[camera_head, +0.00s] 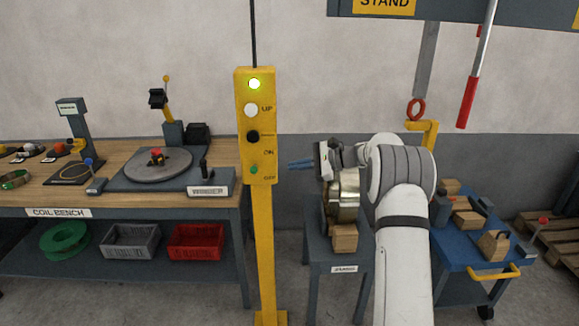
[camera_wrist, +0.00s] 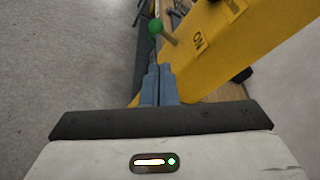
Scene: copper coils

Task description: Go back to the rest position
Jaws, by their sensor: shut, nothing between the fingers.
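My gripper (camera_head: 290,164) is at the end of my raised white arm, to the right of the yellow control post (camera_head: 257,130) in the head view. Its fingers point left toward the post. In the wrist view the blue-grey fingers (camera_wrist: 159,84) are shut together with nothing between them. A green lamp is lit at the top of the post.
The coil bench (camera_head: 217,150) with a round turntable (camera_head: 156,165) stands at the left. A small grey stand (camera_head: 317,255) is under my arm, with a metal coil (camera_head: 343,200) on it. A blue cart (camera_head: 455,248) with wooden blocks is at the right. A red-handled lever hangs above.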

